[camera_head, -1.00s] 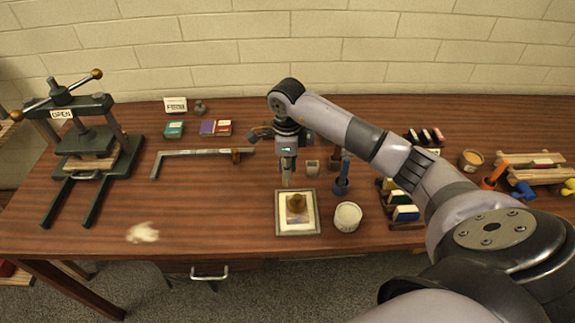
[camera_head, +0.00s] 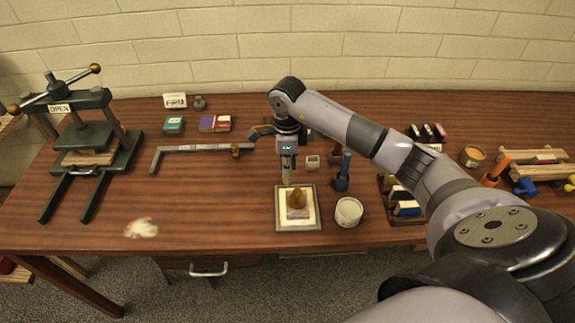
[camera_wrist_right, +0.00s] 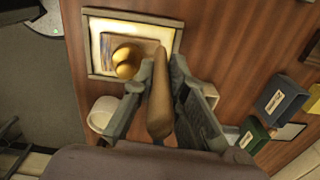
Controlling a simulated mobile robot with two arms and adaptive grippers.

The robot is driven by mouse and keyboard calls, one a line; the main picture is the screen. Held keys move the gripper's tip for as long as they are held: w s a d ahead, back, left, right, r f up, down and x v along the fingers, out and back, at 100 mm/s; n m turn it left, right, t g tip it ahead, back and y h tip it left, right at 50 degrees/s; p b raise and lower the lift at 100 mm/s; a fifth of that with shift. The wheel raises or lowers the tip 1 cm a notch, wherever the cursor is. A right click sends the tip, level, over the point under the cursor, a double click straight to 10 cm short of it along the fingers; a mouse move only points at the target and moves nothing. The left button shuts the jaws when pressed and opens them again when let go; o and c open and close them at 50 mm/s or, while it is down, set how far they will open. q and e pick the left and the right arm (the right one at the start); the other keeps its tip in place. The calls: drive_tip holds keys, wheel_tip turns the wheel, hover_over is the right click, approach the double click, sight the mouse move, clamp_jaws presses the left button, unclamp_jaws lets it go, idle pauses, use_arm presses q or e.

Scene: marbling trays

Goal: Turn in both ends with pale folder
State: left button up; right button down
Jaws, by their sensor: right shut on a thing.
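My right gripper (camera_head: 287,170) is shut on a long, tapered tan tool, which looks like the folder (camera_wrist_right: 160,95). It hangs just behind the far edge of a grey-rimmed board (camera_head: 278,222). The folder shows clearly between the fingers (camera_wrist_right: 155,90) in the right wrist view. On the board lies a cream sheet (camera_head: 308,222) with a small striped cover piece (camera_head: 290,214). A rounded brass weight (camera_head: 297,200) stands on the piece. I cannot tell whether the folder touches the board. My left gripper is not in view.
A white pot (camera_head: 348,212) stands right of the board, and a blue-handled brush in a holder (camera_head: 342,175) behind it. A press (camera_head: 95,150) stands far left.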

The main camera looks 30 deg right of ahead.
drive_tip(key=shift+f+b, duration=0.9)
drive_tip(key=shift+f, duration=0.2)
drive_tip(key=shift+f+b, duration=0.3)
drive_tip(key=shift+r, duration=0.1)
drive_tip(key=shift+s+d, duration=0.25)
drive_tip(key=shift+d, duration=0.15)
idle(0.5)
drive_tip(key=shift+s+d, duration=0.1)
drive_tip(key=shift+d, duration=0.05)
drive_tip(key=shift+s+d, duration=0.15)
drive_tip(key=shift+d, duration=0.05)
drive_tip(key=shift+d, duration=0.1)
idle(0.4)
